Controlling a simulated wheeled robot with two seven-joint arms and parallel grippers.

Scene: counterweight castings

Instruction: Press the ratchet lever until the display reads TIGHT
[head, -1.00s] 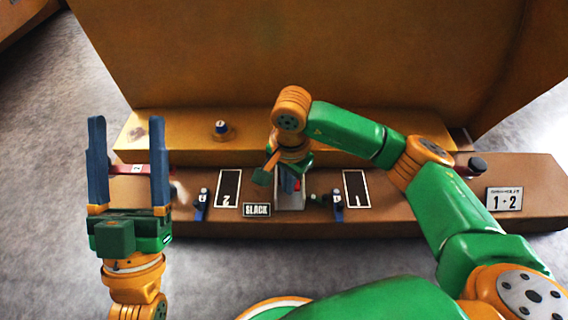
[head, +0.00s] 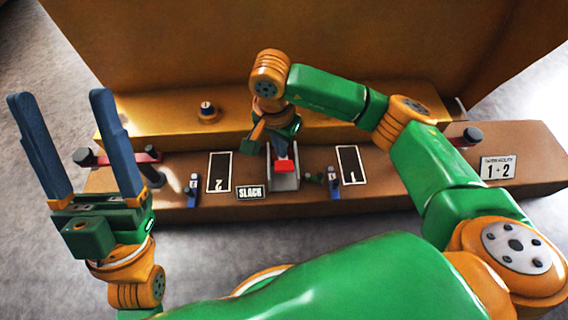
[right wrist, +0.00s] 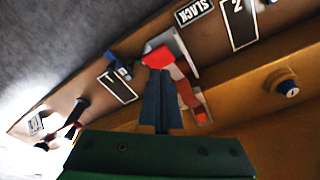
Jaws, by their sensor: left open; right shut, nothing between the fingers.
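The display plate (head: 250,192) reads SLACK, on the front of the brown bench. Just right of it, a grey channel holds the ratchet lever with a red end (head: 285,167); the red end also shows in the right wrist view (right wrist: 158,56). My right gripper (head: 281,150) is shut and empty, fingers pointing down right behind the red end. In the right wrist view its fingertips (right wrist: 160,72) lie very close to the red part; I cannot tell whether they touch. My left gripper (head: 61,94) is open and empty, raised at the left.
Black panels marked 2 (head: 219,172) and 1 (head: 351,165) flank the channel, each with a small blue clamp beside it. A sign reading 1 + 2 (head: 498,168) stands at the right. A knob (head: 208,110) sits on the yellow ledge. A tall yellow-brown wall closes the back.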

